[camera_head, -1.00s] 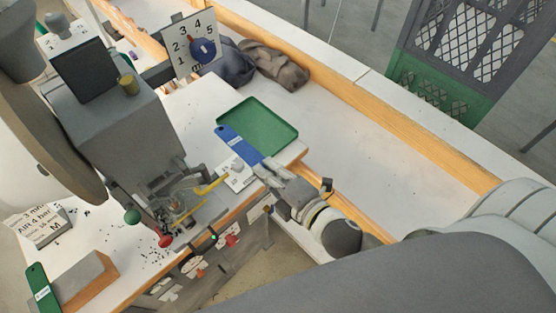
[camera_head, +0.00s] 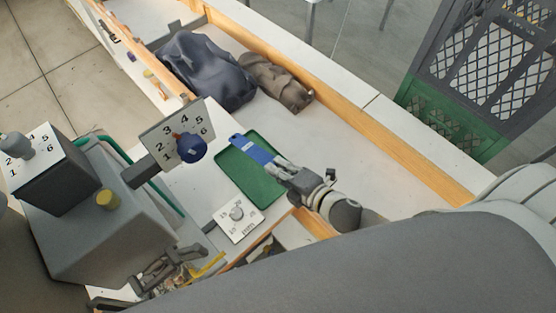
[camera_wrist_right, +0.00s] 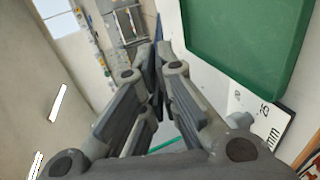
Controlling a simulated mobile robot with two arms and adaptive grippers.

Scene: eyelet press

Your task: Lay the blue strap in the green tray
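The blue strap (camera_head: 252,149), with a white label, reaches over the upper part of the green tray (camera_head: 262,190). Its near end is at the fingertips of my right gripper (camera_head: 284,170), which looks shut on it. I cannot tell whether the strap touches the tray.
The grey press (camera_head: 110,235) and a numbered sign (camera_head: 168,140) with a blue knob stand further left. Dark-blue (camera_head: 205,70) and brown (camera_head: 275,80) cloth bundles lie behind. Bench right of the tray is clear.

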